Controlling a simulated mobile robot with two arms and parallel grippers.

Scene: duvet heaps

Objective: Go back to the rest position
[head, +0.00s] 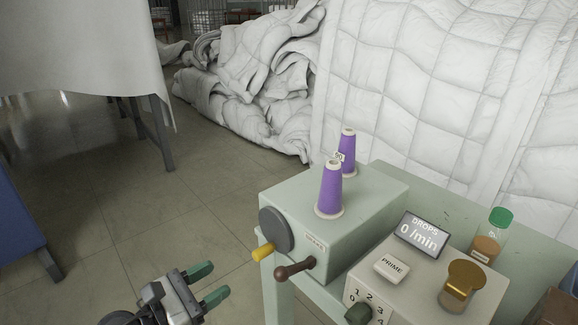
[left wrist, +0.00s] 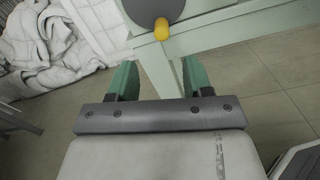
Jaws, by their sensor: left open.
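My left gripper (head: 208,284) has green fingertips and is at the bottom of the head view, over the tiled floor, left of the pale green bench. Its jaws are apart with nothing between them. In the left wrist view the two green fingers of my left gripper (left wrist: 156,82) are spread, with the bench frame and a yellow knob (left wrist: 161,29) beyond them. My right gripper does not show in either view.
A pale green machine (head: 365,195) with a yellow knob (head: 263,252), a brown crank (head: 294,269) and purple thread cones (head: 330,190) stands on the bench. A dosing box (head: 425,275) and green-capped bottle (head: 490,236) are beside it. White duvets (head: 250,75) heap behind. Floor (head: 190,215) is clear.

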